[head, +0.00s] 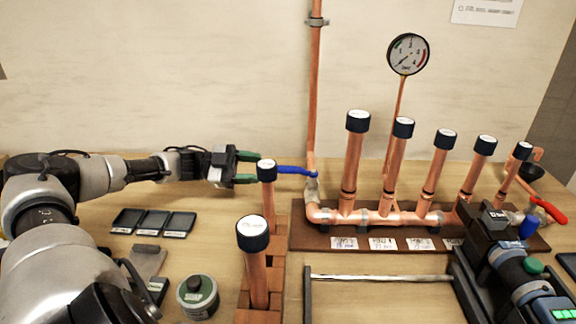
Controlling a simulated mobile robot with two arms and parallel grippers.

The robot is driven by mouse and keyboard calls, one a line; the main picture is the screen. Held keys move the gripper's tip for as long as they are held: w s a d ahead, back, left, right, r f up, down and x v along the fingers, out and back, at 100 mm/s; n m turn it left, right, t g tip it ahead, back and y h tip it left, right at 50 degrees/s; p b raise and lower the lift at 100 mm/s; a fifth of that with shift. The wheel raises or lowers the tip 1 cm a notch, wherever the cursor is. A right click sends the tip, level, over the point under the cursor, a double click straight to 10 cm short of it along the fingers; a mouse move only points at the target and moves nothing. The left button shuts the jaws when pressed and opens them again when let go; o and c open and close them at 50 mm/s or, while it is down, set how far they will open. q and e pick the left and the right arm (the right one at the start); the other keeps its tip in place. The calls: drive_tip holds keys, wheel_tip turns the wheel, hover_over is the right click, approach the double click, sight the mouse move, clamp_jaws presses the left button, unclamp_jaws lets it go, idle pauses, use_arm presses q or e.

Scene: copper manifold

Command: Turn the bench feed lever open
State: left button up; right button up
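The blue lever (293,170) sits on a valve body (311,188) at the foot of the tall wall pipe (314,95). It points left, roughly level, towards my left gripper. My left gripper (249,168) comes in from the left with its green fingers apart, and nothing shows held between them. A dark-capped copper pipe (266,172) stands in front and hides the fingertips and the lever's free end. I cannot tell whether the fingers touch the lever. My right gripper is not in view.
The copper manifold (375,219) carries several capped pipes and a gauge (408,54) above. A red lever (549,209) is at its right end. A second capped pipe (256,268) stands in front. Black trays (153,222) and a round tin (198,297) lie left.

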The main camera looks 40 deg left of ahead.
sight(288, 169)
use_arm(q)
drive_tip(key=p+x, duration=0.1)
drive_tip(key=x, duration=0.6)
drive_tip(key=shift+w+d+r, duration=0.15)
drive_tip(key=shift+w+d, duration=0.05)
drive_tip(key=shift+d, duration=0.05)
drive_tip(key=shift+w+d, duration=0.2)
drive_tip(key=shift+d, duration=0.1)
drive_tip(key=shift+w+d, duration=0.15)
drive_tip(key=shift+d, duration=0.05)
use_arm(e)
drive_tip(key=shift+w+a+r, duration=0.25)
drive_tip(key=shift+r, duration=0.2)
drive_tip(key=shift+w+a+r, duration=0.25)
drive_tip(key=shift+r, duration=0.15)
use_arm(q)
clamp_jaws()
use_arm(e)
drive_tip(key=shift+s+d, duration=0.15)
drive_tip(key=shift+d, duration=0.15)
